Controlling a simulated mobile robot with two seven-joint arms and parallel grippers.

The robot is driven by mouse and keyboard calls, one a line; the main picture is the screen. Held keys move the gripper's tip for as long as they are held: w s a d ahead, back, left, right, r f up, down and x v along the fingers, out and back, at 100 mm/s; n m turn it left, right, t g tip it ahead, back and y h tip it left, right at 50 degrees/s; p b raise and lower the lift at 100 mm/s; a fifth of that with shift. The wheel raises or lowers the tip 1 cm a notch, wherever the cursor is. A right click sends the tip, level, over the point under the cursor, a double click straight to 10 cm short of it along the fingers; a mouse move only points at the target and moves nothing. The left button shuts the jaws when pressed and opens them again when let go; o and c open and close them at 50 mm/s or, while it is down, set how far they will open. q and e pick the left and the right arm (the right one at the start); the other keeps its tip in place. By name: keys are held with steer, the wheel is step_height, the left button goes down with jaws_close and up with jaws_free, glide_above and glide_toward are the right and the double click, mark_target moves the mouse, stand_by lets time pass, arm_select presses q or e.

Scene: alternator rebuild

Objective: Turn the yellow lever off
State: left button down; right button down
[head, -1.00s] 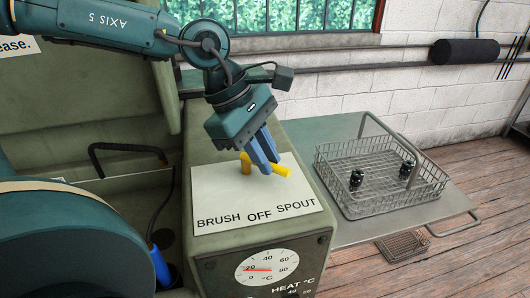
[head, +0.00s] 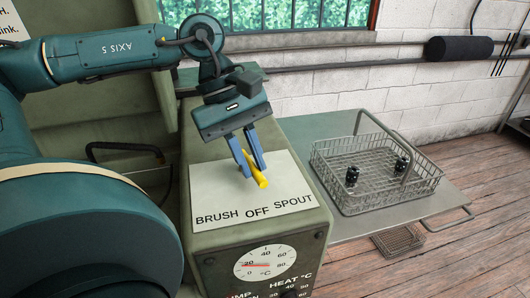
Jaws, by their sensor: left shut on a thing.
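The yellow lever (head: 259,178) stands on top of the green cabinet, on a white label plate (head: 222,201) reading BRUSH, OFF and SPOUT. Its visible end points toward the front, roughly at the word OFF. My left gripper (head: 248,173) reaches down from above, with its blue fingers on either side of the lever, shut on it. The fingers hide part of the lever and its pivot. My right gripper is not in view.
A round temperature dial (head: 265,263) sits on the cabinet front. To the right, a wire basket (head: 375,205) holding two small dark parts stands on a grey side table (head: 345,232). A black-handled lid or bar (head: 125,150) lies left of the plate.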

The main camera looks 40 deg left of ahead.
arm_select(q)
steer(key=shift+s+a+m+g+p, duration=0.1)
steer(key=shift+s+m+g+p, duration=0.1)
steer(key=shift+m+p, duration=0.25)
steer(key=shift+s+a+m+g+p, duration=0.1)
steer(key=shift+m+g+p, duration=0.15)
steer(key=shift+m, duration=0.4)
steer(key=c, duration=1.4)
jaws_free()
steer(key=v, duration=1.3)
steer(key=shift+p, duration=0.4)
